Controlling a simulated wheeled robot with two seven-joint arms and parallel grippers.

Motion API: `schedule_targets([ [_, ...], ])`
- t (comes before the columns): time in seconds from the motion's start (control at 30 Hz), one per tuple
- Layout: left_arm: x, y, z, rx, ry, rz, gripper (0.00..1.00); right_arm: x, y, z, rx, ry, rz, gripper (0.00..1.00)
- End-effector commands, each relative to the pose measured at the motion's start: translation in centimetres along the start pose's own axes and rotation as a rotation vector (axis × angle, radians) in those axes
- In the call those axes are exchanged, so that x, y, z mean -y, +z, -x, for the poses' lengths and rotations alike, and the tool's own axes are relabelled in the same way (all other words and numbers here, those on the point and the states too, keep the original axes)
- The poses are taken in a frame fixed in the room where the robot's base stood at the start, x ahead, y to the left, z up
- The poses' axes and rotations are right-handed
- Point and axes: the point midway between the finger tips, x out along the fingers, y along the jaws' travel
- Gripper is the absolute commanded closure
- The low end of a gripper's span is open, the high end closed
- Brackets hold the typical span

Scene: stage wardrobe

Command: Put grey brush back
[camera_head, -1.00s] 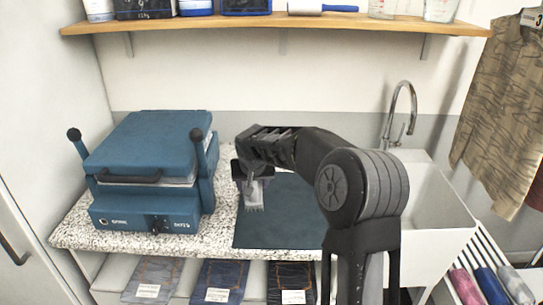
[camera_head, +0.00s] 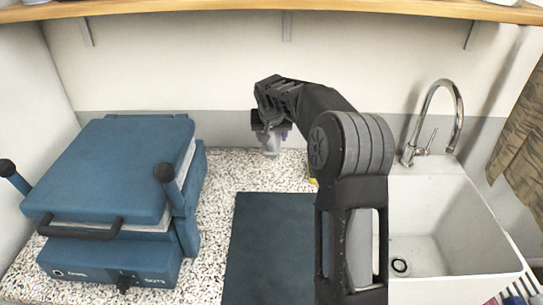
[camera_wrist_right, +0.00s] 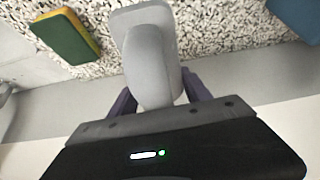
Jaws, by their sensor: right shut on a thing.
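The grey brush (camera_head: 271,144) hangs from my right gripper (camera_head: 272,129), above the speckled counter near the back wall. In the right wrist view, the brush (camera_wrist_right: 150,60) shows as a smooth grey shape between the fingers of my right gripper (camera_wrist_right: 158,94), which are shut on it. The counter surface lies behind the brush in that view. I cannot tell whether the brush touches the counter. My left gripper is not in view.
A blue press (camera_head: 115,190) stands on the left of the counter (camera_head: 215,200). A dark blue mat (camera_head: 268,245) lies in front of the brush. A green and yellow sponge (camera_wrist_right: 65,37) lies nearby. A sink (camera_head: 440,225) with a tap is at right; a shelf (camera_head: 250,8) runs above.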

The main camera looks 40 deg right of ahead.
Motion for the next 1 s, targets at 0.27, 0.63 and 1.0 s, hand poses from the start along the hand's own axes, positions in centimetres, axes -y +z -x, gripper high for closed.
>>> schedule_targets([
  [0.27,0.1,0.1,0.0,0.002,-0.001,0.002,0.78,0.1,0.0,0.1,-0.001,-0.001,0.0,1.0],
  [0.63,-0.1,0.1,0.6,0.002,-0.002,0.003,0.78,0.0,1.5,-2.3,0.003,0.001,0.002,1.0],
  [1.0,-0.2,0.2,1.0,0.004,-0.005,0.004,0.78,0.1,3.2,-5.3,-0.001,0.0,0.001,1.0],
])
